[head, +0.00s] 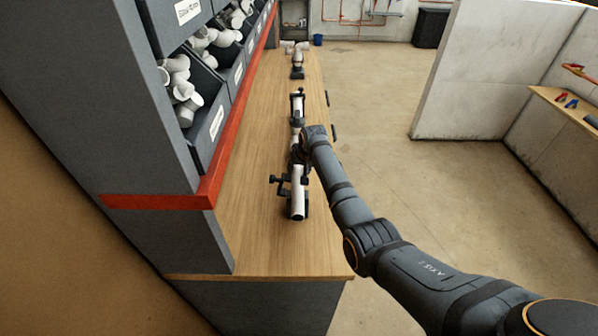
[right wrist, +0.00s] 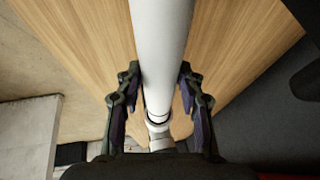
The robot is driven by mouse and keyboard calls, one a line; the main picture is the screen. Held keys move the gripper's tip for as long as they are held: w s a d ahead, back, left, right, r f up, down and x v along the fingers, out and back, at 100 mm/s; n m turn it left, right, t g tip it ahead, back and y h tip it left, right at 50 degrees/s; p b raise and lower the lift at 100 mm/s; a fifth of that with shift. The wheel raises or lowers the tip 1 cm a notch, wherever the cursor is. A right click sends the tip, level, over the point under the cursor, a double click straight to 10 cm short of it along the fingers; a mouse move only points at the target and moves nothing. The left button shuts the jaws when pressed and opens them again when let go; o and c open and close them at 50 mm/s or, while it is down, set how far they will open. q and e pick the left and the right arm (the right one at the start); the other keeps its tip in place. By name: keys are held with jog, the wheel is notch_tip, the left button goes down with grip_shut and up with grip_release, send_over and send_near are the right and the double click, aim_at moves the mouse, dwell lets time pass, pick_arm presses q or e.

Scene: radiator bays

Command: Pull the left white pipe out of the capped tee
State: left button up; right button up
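The left white pipe (head: 298,202) lies along the bench, its open end towards me. A dark clamp (head: 282,182) sits beside it. My right gripper (head: 303,150) reaches down over the pipe line farther along. White fittings with a dark ring (right wrist: 158,125) show beyond the fingers; the gripper and arm partly hide the tee in the head view. My left gripper is not in view.
The wooden bench top (head: 255,235) is clear at its near end. Grey shelving with bins of white fittings (head: 185,92) borders it on the left. Another dark stand (head: 297,66) is farther back. Open floor and a grey partition (head: 470,75) lie to the right.

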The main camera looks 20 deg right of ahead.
jog(key=shift+o, duration=1.2)
jog(key=shift+f, duration=0.15)
jog(key=shift+o, duration=1.1)
jog(key=shift+s+r, duration=0.2)
jog(key=shift+r, duration=0.45)
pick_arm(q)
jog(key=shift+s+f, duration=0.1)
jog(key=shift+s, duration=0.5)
pick_arm(e)
jog(key=v, duration=1)
jog(key=shift+s+r, duration=0.25)
jog(key=shift+r, duration=0.15)
